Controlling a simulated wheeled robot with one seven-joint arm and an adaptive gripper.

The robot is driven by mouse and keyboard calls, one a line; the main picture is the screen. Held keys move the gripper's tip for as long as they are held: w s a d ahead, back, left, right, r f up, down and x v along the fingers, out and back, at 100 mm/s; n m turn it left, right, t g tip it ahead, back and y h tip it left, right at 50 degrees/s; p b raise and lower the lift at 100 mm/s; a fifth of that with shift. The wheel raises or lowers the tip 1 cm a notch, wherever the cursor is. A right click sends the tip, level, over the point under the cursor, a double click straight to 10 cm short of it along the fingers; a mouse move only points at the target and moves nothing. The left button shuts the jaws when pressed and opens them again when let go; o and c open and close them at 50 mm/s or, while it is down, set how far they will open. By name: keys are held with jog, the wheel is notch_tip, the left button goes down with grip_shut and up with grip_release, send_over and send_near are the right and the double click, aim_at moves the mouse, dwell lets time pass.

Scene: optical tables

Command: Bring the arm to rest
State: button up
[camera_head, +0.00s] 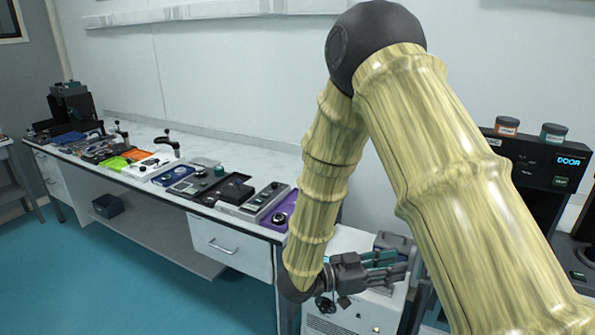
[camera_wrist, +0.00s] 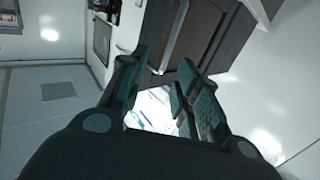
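My arm, with a bamboo-like surface, rises across the right half of the head view and bends down at a dark elbow. My gripper (camera_head: 392,267) is at the low end, pointing right, in front of a white boxy unit (camera_head: 357,318). Part of the white unit is hidden behind my gripper and forearm.
The teal floor (camera_head: 130,285) at left is clear.

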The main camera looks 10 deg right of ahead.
notch_tip(320, 180, down, 26)
jog(key=s+n+t+y, duration=0.3)
jog(key=n+t+y, duration=0.3)
jog(key=n+y, duration=0.4)
jog(key=s+a+f+n+g+y, duration=0.2)
jog(key=s+f, duration=0.2)
jog(key=s, duration=0.5)
jog(key=s+a+f+n+g+y, duration=0.2)
jog(key=s+f, duration=0.3)
jog(key=s, duration=0.3)
jog(key=s+a+f+n+g+y, duration=0.2)
jog(key=s+f+g+y, duration=0.1)
jog(key=s, duration=0.6)
jog(key=shift+s+a+f+n+y, duration=0.35)
jog(key=shift+f+y, duration=0.25)
jog(key=shift+f, duration=0.35)
jog(key=shift+w, duration=0.1)
